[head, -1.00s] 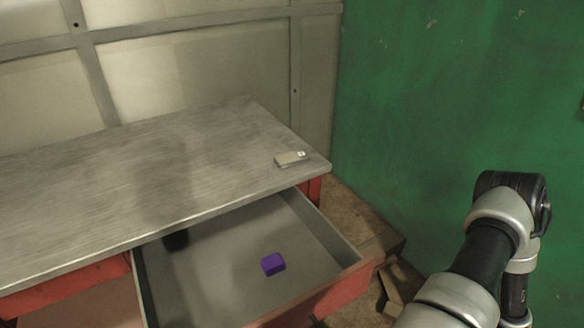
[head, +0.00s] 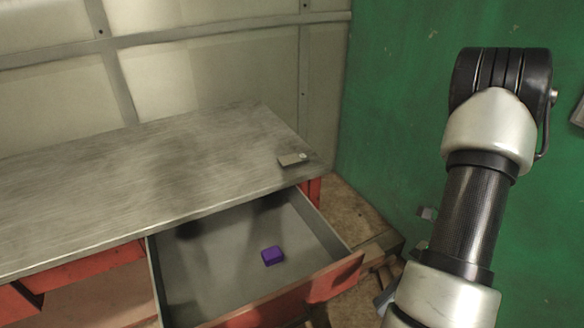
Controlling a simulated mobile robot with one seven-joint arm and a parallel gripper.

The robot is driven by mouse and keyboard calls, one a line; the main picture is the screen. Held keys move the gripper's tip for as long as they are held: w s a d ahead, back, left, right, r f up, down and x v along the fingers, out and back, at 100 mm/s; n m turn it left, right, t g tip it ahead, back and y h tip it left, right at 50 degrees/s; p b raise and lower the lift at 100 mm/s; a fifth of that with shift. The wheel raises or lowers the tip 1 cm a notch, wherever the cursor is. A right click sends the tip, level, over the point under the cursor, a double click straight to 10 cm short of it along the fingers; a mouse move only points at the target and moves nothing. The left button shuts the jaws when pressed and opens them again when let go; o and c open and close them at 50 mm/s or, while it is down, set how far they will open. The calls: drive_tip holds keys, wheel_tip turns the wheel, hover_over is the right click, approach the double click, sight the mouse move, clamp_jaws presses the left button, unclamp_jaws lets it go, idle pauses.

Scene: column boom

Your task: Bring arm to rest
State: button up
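My arm rises along the right side of the head view, bent at a black and silver joint at the top, in front of the green wall. My gripper cannot be made out; small grey parts show beside the arm's lower links, but I cannot tell what they are. The arm is clear of the desk (head: 130,180) and of its open drawer (head: 200,285) in the picture. A purple block (head: 272,256) lies on the drawer's floor.
A small pale box-like item (head: 294,160) lies on the desktop near its right corner. The red-fronted drawer sticks out toward me. A green wall (head: 390,110) stands at the right, and a panelled wall (head: 200,75) behind the desk.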

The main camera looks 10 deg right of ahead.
drive_tip(key=w+a+r+n+t+h+p, duration=0.1)
drive_tip(key=w+a+r+n+h+p, duration=0.15)
drive_tip(key=r+n, duration=0.35)
drive_tip(key=w+a+r+n+t+h+p, duration=0.1)
drive_tip(key=w+a+r+n+h+p, duration=0.2)
drive_tip(key=r, duration=0.5)
drive_tip(key=w+a+r+n+t+h+p, duration=0.1)
drive_tip(key=w+a+r+n+h, duration=0.1)
drive_tip(key=a+r+n, duration=0.35)
wheel_tip(320, 180, up, 15)
drive_tip(key=s+a+n+t+h+p, duration=0.2)
drive_tip(key=n+t, duration=0.3)
drive_tip(key=n, duration=0.6)
drive_tip(key=shift+s+a+f+t+h, duration=0.2)
drive_tip(key=shift+s+a+t+h, duration=0.2)
drive_tip(key=shift+h, duration=0.35)
